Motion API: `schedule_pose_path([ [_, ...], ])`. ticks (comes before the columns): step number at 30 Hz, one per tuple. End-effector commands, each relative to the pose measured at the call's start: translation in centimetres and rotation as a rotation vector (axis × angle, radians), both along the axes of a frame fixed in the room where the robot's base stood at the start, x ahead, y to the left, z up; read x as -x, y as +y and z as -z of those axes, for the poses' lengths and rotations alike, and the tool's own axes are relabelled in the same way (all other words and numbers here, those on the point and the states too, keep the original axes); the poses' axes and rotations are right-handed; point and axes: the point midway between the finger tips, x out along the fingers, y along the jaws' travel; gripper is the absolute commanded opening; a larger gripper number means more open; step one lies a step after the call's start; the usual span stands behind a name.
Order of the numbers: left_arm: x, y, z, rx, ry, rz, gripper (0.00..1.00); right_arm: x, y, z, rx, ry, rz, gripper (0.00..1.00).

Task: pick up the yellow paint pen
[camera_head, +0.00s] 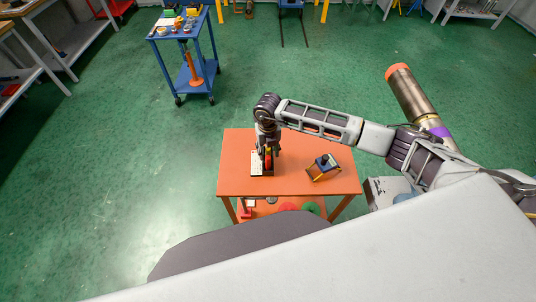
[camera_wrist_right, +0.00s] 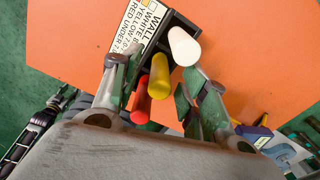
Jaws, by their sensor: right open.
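The yellow paint pen (camera_wrist_right: 159,74) stands in a dark rack (camera_wrist_right: 205,15) on the orange table, between a white pen (camera_wrist_right: 183,46) and a red pen (camera_wrist_right: 141,102). My right gripper (camera_wrist_right: 155,82) is open, with one finger on each side of the yellow and red pens. I cannot tell whether the fingers touch either pen. In the head view my right gripper (camera_head: 268,146) is over the rack and hides most of the pens. My left gripper is in neither view.
A small blue and orange device (camera_head: 323,165) stands on the right of the orange table (camera_head: 235,145). The table's left part is clear. A blue cart (camera_head: 180,30) stands farther back.

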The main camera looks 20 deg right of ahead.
Motion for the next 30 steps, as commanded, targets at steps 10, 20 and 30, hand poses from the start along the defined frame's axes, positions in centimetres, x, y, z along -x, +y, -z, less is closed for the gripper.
schedule_pose_path([
  [10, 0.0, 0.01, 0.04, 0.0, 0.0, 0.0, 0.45, 0.01, 0.01, 0.0, 0.0, 0.0, 0.0, 0.44],
  [20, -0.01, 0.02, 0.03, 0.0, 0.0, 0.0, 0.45, 0.0, 0.0, -0.02, 0.0, 0.0, 0.0, 0.03],
  [30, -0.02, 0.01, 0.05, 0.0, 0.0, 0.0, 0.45, -0.02, 0.0, -0.1, 0.0, 0.0, 0.0, 0.0],
])
